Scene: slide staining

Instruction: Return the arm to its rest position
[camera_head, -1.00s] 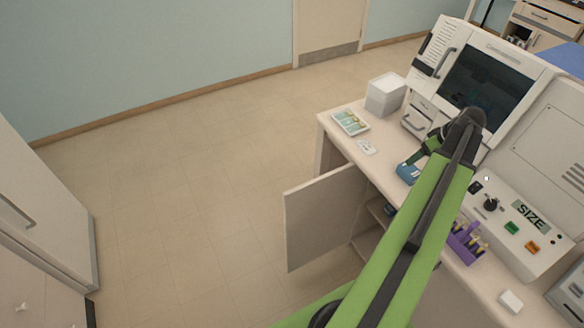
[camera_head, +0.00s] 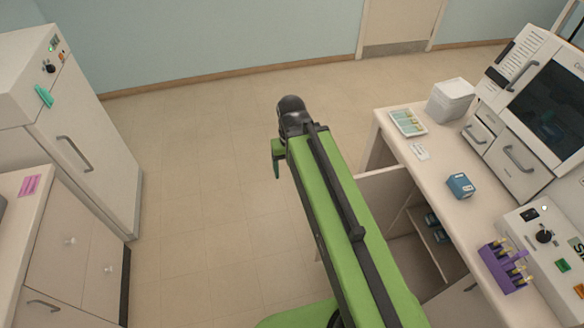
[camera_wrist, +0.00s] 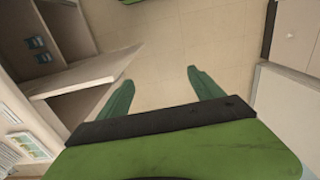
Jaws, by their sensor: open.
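My arm is green with a black strip and reaches out over the open floor in the head view. My gripper (camera_head: 277,160) hangs at its far end, left of the bench, mostly hidden by the arm. In the wrist view its two green fingers (camera_wrist: 163,92) stand wide apart, with only tan floor between them. The gripper is open and empty. It touches nothing that I can see.
The white bench (camera_head: 440,176) at right carries a blue box (camera_head: 460,185), a purple rack (camera_head: 503,268) and a white machine (camera_head: 525,110). Its open cabinet door (camera_wrist: 85,75) is close to my gripper in the wrist view. White cabinets (camera_head: 85,150) stand at left. Floor between is clear.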

